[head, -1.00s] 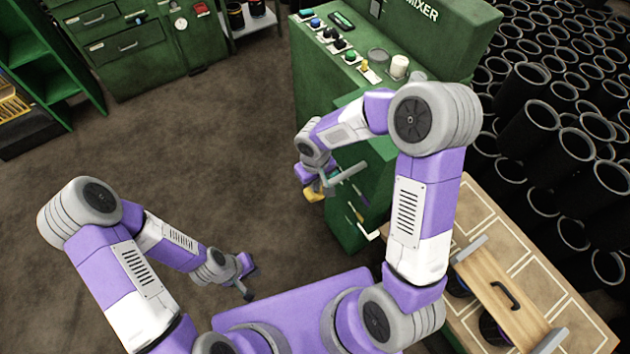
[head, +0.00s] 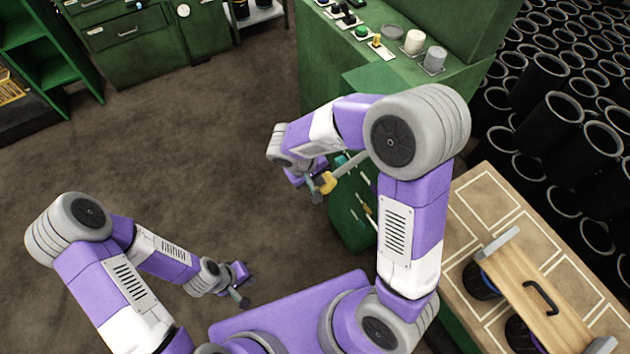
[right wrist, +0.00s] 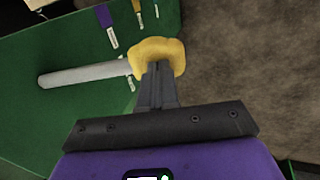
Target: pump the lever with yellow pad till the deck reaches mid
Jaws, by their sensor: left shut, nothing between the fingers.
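The lever is a pale grey bar (head: 350,168) reaching out from the green machine, with a yellow pad (head: 328,182) on its end. The pad also shows in the right wrist view (right wrist: 155,50). My right gripper (head: 317,190) is at the pad; in the right wrist view its fingers (right wrist: 158,72) are together, with their tips against the pad, which shows beyond and on both sides of them. My left gripper (head: 242,299) is shut and empty, low over the floor, away from the machine. I cannot make out the deck or its height.
The green machine (head: 400,85) has knobs and buttons on top. A table (head: 478,215) at the right carries a wooden board with a handle (head: 535,290). Many black tubes (head: 555,125) stand behind it. Open brown floor (head: 200,120) lies to the left.

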